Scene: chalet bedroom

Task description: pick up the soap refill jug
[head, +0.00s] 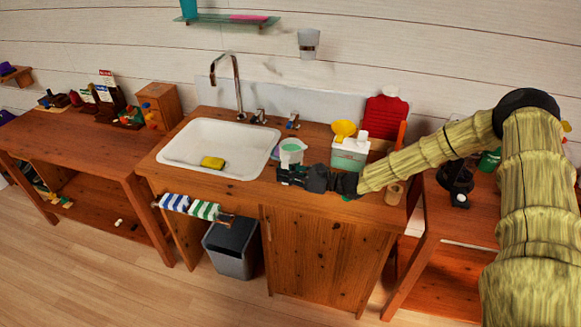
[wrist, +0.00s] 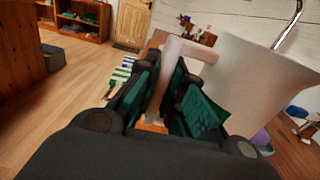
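A white jug with a pale green top (head: 292,151) stands on the wooden counter, just right of the sink; I take it as the soap refill jug. In the wrist view its white body (wrist: 262,85) fills the right side, and its handle (wrist: 182,50) reaches down between my fingers. My gripper (head: 287,176) is at the jug's near side, low over the counter. In the wrist view my gripper (wrist: 168,105) is open, with green-padded fingers on either side of the handle. I cannot tell whether a pad touches it. The fingers hide the jug's lower part.
A white and green container (head: 350,154) with a yellow funnel (head: 344,130) stands right of the jug, behind my arm. A red ribbed jug (head: 385,117) is by the wall. The sink (head: 220,140) holds a yellow sponge (head: 212,162). Striped towels (head: 203,209) hang in front.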

